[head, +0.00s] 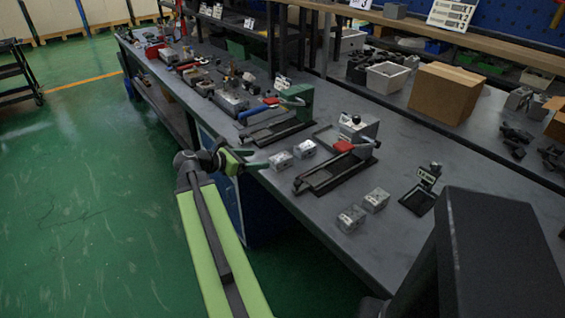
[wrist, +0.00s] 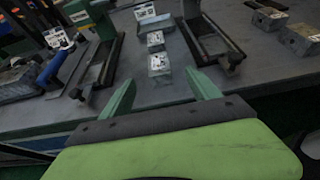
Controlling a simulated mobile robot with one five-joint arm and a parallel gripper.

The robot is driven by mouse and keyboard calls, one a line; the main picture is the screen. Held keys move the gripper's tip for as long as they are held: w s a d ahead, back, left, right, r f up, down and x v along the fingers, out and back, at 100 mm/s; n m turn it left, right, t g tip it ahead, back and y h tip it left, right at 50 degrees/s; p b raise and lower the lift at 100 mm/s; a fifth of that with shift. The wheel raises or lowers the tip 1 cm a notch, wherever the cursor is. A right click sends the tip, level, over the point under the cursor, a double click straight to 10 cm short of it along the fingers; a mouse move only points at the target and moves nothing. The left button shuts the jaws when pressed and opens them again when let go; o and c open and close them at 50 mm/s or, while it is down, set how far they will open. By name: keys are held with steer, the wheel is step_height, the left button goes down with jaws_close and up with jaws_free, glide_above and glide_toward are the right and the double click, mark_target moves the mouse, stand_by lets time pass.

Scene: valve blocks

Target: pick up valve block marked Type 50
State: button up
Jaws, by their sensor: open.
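My gripper (head: 256,160) is open and empty at the bench's front edge. In the wrist view its two green fingers (wrist: 162,90) are spread apart. A small grey valve block (head: 281,160) lies just beyond the fingertips; in the wrist view it shows ahead of the gap (wrist: 159,64). A second block (head: 304,149) sits behind it, also seen in the wrist view (wrist: 155,40). Two more blocks stand to the right, the nearer one (head: 351,218) and the farther one (head: 376,199). I cannot read any Type marking on the blocks.
A black fixture with a red handle (head: 343,146) stands right of the first pair of blocks. A fixture with a blue handle (head: 252,111) and green body stands to the left. A small black stand (head: 419,200) is at the right. A cardboard box (head: 446,93) sits behind.

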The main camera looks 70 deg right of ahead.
mark_target(281, 157)
steer(key=b+x, duration=0.2)
steer(key=x, duration=0.5)
steer(key=shift+s+d+f, duration=0.1)
steer(key=shift+d+f, duration=0.1)
steer(key=shift+d, duration=0.05)
steer(key=b+x, duration=0.2)
steer(key=x, duration=0.3)
steer(key=shift+d+f, duration=0.15)
jaws_close()
